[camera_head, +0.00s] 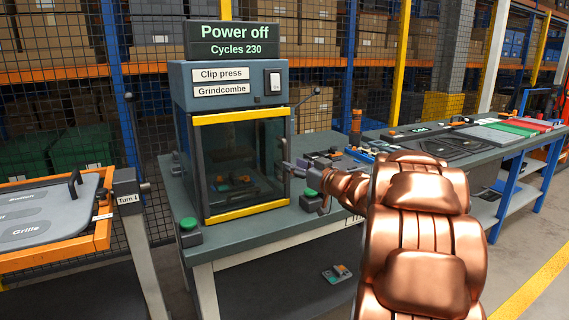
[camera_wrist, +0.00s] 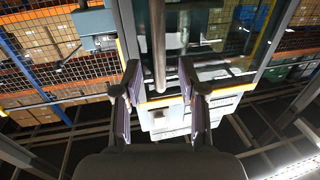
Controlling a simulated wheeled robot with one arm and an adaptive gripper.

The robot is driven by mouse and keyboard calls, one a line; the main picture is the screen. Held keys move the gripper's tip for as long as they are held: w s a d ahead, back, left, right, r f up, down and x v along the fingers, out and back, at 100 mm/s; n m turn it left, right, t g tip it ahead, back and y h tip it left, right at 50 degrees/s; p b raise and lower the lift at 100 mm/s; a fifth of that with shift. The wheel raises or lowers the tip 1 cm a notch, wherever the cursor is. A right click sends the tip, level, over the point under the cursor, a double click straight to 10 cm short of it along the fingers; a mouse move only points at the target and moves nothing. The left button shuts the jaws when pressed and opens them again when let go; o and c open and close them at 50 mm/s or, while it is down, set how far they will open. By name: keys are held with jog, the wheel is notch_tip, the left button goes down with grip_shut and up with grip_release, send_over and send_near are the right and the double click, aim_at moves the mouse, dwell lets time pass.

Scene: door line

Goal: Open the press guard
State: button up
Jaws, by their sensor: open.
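The press guard (camera_head: 240,117) is a clear panel with yellow bars along its top and bottom, on the front of the clip press (camera_head: 228,85). It looks shut. Small coloured parts show behind the panel. In the wrist view a grey bar handle (camera_wrist: 158,40) runs down between my gripper's fingers, with a gap on each side. My gripper (camera_wrist: 160,72) is open. In the head view my gripper (camera_head: 292,168) is at the guard's right edge, and its fingers and the handle are hard to tell apart there.
A sign (camera_head: 234,40) on top reads "Power off, Cycles 230". Green buttons (camera_head: 188,223) stand at the bench's front left and by my wrist. An orange-framed tray (camera_head: 60,245) is at left. A long bench (camera_head: 470,135) with coloured mats is at right.

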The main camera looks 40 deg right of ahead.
aim_at(285, 180)
jog(key=shift+w+a, duration=0.15)
jog(key=shift+w, duration=2.45)
grip_shut()
